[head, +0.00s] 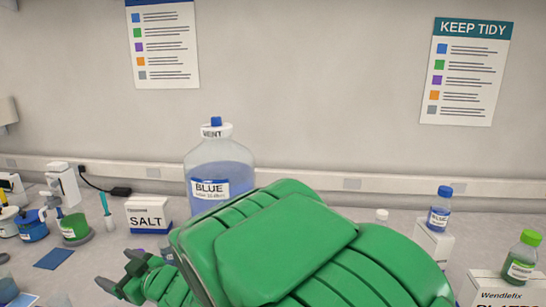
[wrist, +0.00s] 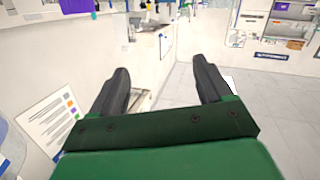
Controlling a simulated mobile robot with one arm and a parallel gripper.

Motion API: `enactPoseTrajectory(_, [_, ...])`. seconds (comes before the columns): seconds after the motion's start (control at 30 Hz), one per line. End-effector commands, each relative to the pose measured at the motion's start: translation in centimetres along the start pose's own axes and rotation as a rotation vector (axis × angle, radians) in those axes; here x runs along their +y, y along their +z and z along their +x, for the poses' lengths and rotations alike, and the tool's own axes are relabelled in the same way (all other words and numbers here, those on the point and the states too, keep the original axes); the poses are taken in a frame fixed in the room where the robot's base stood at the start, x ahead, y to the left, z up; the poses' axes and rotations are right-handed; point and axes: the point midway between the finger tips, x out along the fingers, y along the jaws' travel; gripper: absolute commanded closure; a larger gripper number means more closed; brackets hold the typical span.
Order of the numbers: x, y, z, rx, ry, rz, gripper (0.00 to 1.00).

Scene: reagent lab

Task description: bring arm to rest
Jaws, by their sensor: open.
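My arm's large green segments fill the lower middle of the head view, in front of the bench. My gripper (head: 128,274) shows at the left end of the arm in the head view, its dark fingers spread above the bench. In the wrist view my gripper (wrist: 160,82) has its two dark fingers wide apart with nothing between them. Beyond the fingers the wrist view shows walls, posters and a pale tiled floor (wrist: 215,90).
A large bottle labelled BLUE (head: 222,165) stands right behind my arm. A SALT box (head: 149,214) is left of it. A small blue bottle (head: 439,210) on a white box and a green-capped bottle (head: 522,257) stand at the right. Several containers crowd the left.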

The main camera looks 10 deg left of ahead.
Motion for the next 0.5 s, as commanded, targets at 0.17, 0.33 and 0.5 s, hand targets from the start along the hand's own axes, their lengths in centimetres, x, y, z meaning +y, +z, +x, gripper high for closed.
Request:
enactPoseTrajectory(0.17, [6.8, -4.1, -2.8, -0.044, 0.163, -0.086, 0.21])
enactPoseTrajectory(0.33, [12.8, -7.5, -6.8, -0.103, 0.325, -0.146, 0.21])
enactPoseTrajectory(0.5, [18.0, -10.6, -12.1, -0.176, 0.483, -0.174, 0.21])
